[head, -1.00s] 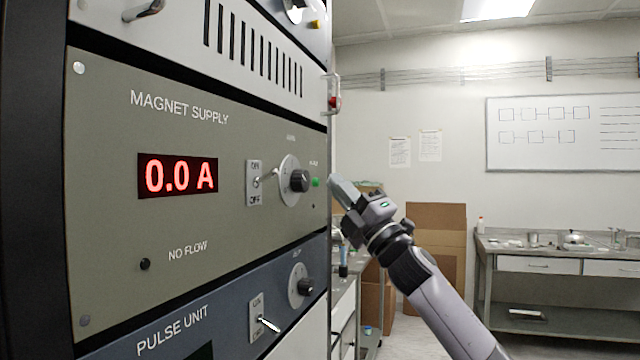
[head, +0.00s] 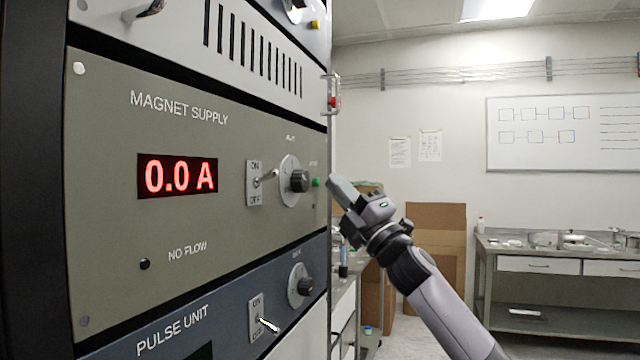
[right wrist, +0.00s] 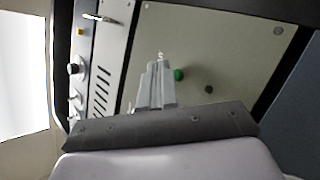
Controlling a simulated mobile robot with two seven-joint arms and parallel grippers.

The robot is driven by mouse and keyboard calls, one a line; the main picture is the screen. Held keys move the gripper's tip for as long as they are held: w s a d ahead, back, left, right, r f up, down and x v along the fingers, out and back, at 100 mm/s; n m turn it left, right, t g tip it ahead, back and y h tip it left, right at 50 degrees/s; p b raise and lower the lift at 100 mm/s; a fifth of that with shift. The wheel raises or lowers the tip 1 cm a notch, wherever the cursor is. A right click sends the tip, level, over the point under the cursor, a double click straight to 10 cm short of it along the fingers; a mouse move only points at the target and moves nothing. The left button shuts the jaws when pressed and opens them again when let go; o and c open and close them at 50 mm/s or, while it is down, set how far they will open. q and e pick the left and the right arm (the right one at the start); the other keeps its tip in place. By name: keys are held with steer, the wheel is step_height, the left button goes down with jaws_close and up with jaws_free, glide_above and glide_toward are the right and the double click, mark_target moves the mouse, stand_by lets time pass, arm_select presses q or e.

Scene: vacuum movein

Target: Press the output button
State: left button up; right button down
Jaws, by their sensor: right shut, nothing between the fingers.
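The magnet supply panel (head: 110,220) fills the left of the head view, with a red display reading 0.0 A. A small green button (head: 316,182) sits near the panel's right edge, right of the black knob; its label is too small to read. My right gripper (head: 331,179) is shut and empty, its fingertips just right of the button in the head view. In the right wrist view the fingertips (right wrist: 158,62) point toward the panel beside the green button (right wrist: 178,74). Whether they touch it cannot be told. My left gripper is not in view.
A toggle switch (head: 265,179) and black knob (head: 299,181) are left of the button. The pulse unit (head: 215,320) lies below, with its own switch and knob. A cardboard box (head: 436,235) and a bench (head: 555,255) stand farther back at right.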

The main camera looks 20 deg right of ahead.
steer(key=shift+w+a, duration=0.25)
steer(key=shift+a, duration=0.05)
steer(key=shift+w+a, duration=0.1)
steer(key=shift+a, duration=0.05)
stand_by(0.5)
steer(key=shift+s+d, duration=0.45)
steer(key=shift+d, duration=0.05)
steer(key=s+d, duration=0.4)
steer(key=shift+d+p, duration=0.25)
steer(key=shift+p, duration=0.1)
stand_by(0.9)
